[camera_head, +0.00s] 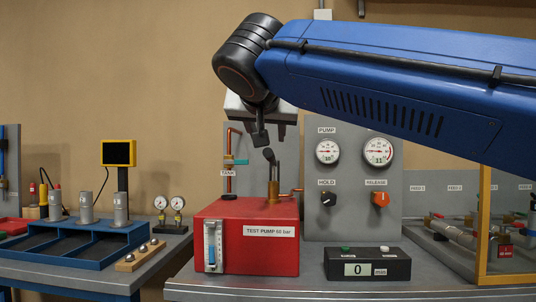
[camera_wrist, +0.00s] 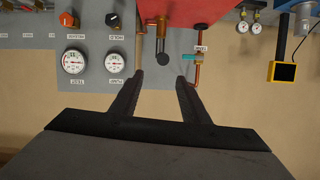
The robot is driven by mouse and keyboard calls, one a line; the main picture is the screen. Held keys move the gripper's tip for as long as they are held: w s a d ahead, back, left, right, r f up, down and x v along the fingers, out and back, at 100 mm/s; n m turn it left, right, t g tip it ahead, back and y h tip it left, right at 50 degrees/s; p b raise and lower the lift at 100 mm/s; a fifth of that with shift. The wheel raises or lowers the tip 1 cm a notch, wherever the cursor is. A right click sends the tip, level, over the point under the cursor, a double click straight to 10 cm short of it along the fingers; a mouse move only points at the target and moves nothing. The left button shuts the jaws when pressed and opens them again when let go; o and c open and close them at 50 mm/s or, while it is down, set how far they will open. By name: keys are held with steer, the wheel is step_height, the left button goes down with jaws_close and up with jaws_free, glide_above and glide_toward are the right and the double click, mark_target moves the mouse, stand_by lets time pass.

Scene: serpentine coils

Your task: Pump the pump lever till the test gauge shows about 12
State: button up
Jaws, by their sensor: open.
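The red test pump box (camera_head: 246,240) stands on the bench. The pump lever (camera_head: 269,156) rises from its brass post, with a dark rounded end; the wrist view shows this end (camera_wrist: 162,59) too. My gripper (camera_head: 260,137) is open and empty just above the lever in the head view. In the wrist view its fingertips (camera_wrist: 160,78) are spread to either side of the lever's line, with no visible contact. The larger test gauge (camera_head: 378,151) is on the grey panel; its label reads in the wrist view (camera_wrist: 73,62). Its exact reading is too small to tell.
The panel also has a pump gauge (camera_head: 327,151), a black HOLD knob (camera_head: 328,199) and an orange RELEASE knob (camera_head: 380,199). A box with a display showing 0 (camera_head: 366,269) sits in front. A copper pipe with a blue-green valve handle (camera_head: 235,161) stands left of the lever.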

mark_target(269, 159)
steer(key=shift+m+g, duration=0.4)
steer(key=shift+m, duration=0.1)
steer(key=x, duration=1.6)
steer(key=shift+w+a+r, duration=0.3)
steer(key=shift+c, duration=0.7)
jaws_close()
